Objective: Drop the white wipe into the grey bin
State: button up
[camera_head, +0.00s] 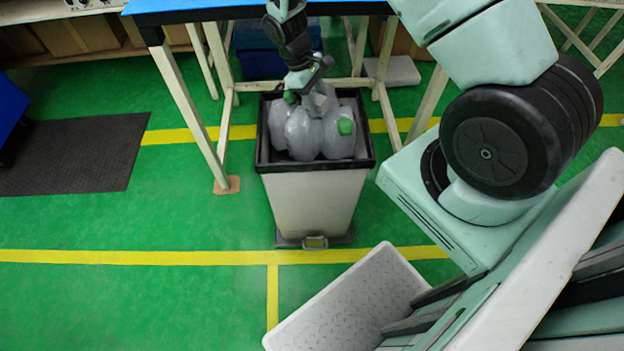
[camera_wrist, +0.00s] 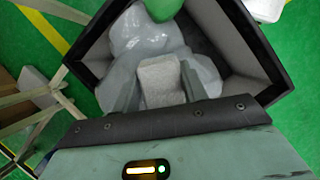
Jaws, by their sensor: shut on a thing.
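The grey bin (camera_head: 313,200) stands on the green floor in front of the blue-topped table, with a dark rim that also shows in the wrist view (camera_wrist: 262,62). Inside it are grey, bag-like lumps (camera_head: 312,137) with green pieces. My gripper (camera_head: 308,92) is over the back part of the bin's opening. In the wrist view my gripper (camera_wrist: 160,88) is shut on the white wipe (camera_wrist: 161,82), a pale, rough-textured piece between the two fingers. The wipe is above the bin's contents. Whether it touches them I cannot tell. In the head view the wipe cannot be made out.
The blue-topped table (camera_head: 240,8) stands behind the bin, its pale legs (camera_head: 188,105) close on both sides. A dark mat (camera_head: 75,155) lies at left. A white slab (camera_head: 392,71) lies under the table.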

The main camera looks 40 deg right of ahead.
notch_tip(320, 180, down, 5)
jog(key=b, duration=0.3)
jog(key=shift+r+b, duration=0.1)
jog(key=shift+b, duration=0.2)
jog(key=o, duration=1.1)
jog(key=p+v, duration=0.1)
jog(key=v, duration=1.6)
jog(key=shift+r, duration=0.25)
